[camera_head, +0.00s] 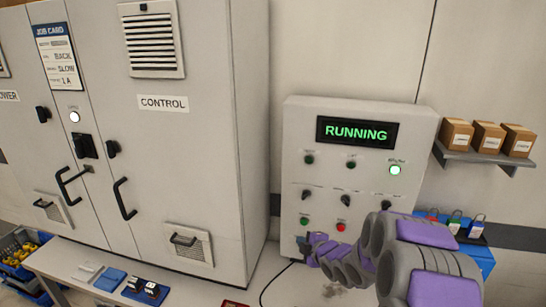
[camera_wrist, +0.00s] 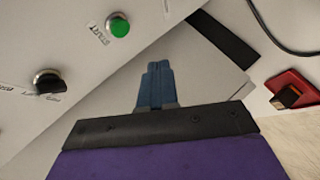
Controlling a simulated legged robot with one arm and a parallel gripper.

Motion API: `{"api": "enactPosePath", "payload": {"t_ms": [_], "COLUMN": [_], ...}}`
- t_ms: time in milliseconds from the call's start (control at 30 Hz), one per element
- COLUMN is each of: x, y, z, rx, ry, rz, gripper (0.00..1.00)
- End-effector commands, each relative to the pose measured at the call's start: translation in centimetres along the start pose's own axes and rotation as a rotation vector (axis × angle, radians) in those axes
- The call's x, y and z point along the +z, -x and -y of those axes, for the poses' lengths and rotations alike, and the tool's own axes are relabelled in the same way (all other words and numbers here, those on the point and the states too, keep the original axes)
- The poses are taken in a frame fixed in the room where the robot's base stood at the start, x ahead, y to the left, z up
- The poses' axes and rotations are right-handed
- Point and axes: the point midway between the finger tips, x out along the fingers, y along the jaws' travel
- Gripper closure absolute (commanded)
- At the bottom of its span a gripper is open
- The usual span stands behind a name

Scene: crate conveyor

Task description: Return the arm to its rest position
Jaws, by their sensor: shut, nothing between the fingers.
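My arm, grey and purple, reaches in from the lower right of the head view to the front of a control box (camera_head: 295,150). Its display (camera_head: 357,132) reads RUNNING in green, and a lit white-green lamp (camera_head: 395,170) sits below it. In the wrist view my gripper (camera_wrist: 157,68) has its blue fingers together with nothing between them. The fingers are near the box's face, beside a green START button (camera_wrist: 119,27) and a black selector knob (camera_wrist: 48,82). I cannot tell whether they touch the box. In the head view the arm hides part of the box's lower right.
A tall grey cabinet (camera_head: 200,125) marked CONTROL stands at left. A bench (camera_head: 75,262) below holds small items. A shelf (camera_head: 490,158) with cardboard boxes and a blue rack with padlocks (camera_head: 478,255) are at right. A red item (camera_wrist: 295,92) and a cable (camera_wrist: 275,35) lie near the gripper.

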Motion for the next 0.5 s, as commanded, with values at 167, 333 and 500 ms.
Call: {"api": "enactPosePath", "payload": {"t_ms": [167, 333, 500], "x": [0.4, 0.7, 0.2], "y": [3.3, 8.6, 14.7], "z": [-0.7, 0.0, 1.4], "rx": [-0.083, -0.189, -0.273], "ry": [-0.115, -0.297, -0.498], "rz": [0.129, 0.308, 0.488], "gripper": [1.00, 1.00, 1.00]}}
